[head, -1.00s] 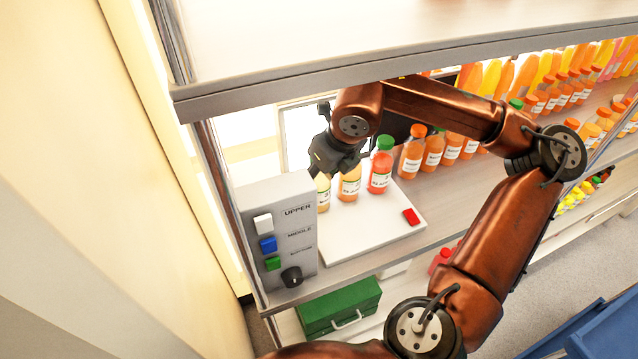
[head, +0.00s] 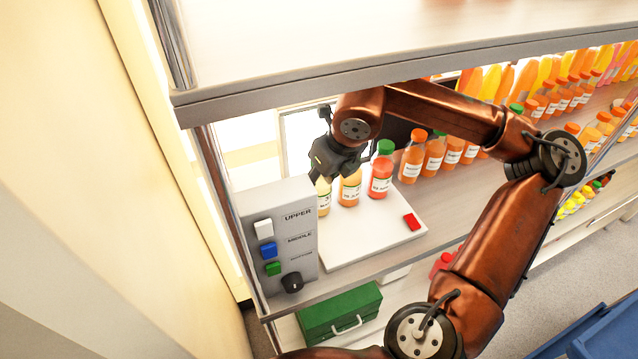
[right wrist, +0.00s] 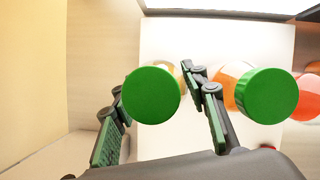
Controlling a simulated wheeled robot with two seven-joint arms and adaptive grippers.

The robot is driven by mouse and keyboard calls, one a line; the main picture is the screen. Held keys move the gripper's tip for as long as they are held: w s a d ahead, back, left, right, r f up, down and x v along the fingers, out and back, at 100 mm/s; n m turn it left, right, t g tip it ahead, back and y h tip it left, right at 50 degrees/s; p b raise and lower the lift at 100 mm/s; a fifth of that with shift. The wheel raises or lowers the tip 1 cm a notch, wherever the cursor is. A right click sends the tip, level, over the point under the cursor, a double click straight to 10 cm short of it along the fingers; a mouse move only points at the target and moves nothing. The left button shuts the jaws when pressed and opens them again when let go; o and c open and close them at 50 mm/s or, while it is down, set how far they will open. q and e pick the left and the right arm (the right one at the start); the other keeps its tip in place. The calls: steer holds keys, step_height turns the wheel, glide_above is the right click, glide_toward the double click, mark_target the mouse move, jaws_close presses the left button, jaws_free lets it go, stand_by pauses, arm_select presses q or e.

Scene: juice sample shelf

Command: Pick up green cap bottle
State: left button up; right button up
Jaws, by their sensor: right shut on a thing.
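Three juice bottles stand in a row on a white board on the middle shelf. The left bottle (head: 323,196) is pale yellow, the middle bottle (head: 350,187) is orange-yellow, and the right bottle (head: 381,175) is red with a green cap. My right gripper (head: 326,164) is at the left bottle and hides its top in the head view. In the right wrist view, the left bottle's green cap (right wrist: 152,95) lies between my fingers, which are shut on this bottle. The middle bottle's green cap (right wrist: 267,95) is just outside the right finger. My left gripper is out of view.
A grey button box (head: 278,235) stands close at the left front. More orange bottles (head: 433,154) line the shelf to the right. The upper shelf (head: 380,65) overhangs my arm.

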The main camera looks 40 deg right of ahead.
step_height(320, 180, up, 7)
steer(key=shift+a, duration=0.1)
steer(key=s+a+r, duration=0.1)
steer(key=s+a, duration=0.2)
steer(key=s, duration=0.6)
steer(key=s+a+r, duration=0.2)
steer(key=s, duration=0.8)
steer(key=shift+a+r, duration=0.25)
steer(key=shift+a, duration=0.15)
steer(key=shift+w, duration=0.1)
